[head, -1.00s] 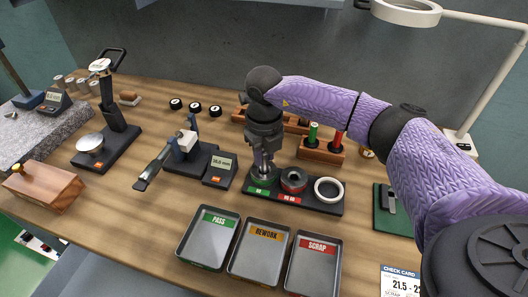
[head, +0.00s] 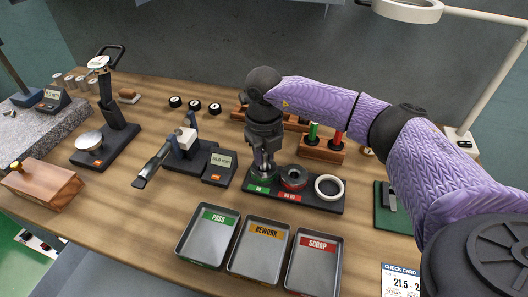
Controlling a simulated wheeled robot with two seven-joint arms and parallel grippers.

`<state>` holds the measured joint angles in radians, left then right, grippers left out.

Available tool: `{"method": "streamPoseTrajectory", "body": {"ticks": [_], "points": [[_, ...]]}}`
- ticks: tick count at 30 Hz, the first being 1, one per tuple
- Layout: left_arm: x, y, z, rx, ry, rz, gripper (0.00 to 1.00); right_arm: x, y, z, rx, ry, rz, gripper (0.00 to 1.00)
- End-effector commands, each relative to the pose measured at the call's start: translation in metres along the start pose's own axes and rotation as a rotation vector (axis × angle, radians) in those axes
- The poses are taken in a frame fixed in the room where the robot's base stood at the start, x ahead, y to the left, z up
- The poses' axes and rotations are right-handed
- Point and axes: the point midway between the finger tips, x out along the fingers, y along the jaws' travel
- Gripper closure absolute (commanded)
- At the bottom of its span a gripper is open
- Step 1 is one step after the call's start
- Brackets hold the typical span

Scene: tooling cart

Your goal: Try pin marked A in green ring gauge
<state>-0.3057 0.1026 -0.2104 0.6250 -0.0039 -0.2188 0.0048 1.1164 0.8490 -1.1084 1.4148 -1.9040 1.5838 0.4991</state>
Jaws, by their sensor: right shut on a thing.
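The green ring gauge (head: 259,179) sits at the left end of a black gauge base, above a green label. My right gripper (head: 263,165) points down directly over this ring, shut on a grey metal pin (head: 263,172). The pin's lower end is at the ring; I cannot tell how deep it sits in it. The mark A cannot be read. A red ring gauge (head: 293,177) and a white ring (head: 329,187) sit to the right on the same base. My left gripper is not in view.
Trays marked PASS (head: 208,236), REWORK (head: 261,250) and SCRAP (head: 314,264) stand in front. A wooden block (head: 322,149) with green and red handled gauges is behind. A micrometer stand with a display (head: 219,168) is to the left.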

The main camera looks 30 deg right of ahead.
Motion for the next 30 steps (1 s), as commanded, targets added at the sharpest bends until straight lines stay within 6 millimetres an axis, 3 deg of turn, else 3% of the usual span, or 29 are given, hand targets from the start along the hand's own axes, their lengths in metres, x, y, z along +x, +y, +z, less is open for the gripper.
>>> {"method": "streamPoseTrajectory", "body": {"ticks": [30], "points": [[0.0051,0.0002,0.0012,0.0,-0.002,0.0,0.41,0.0083,0.0001,0.0001,0.0,-0.001,0.0,1.0]]}}
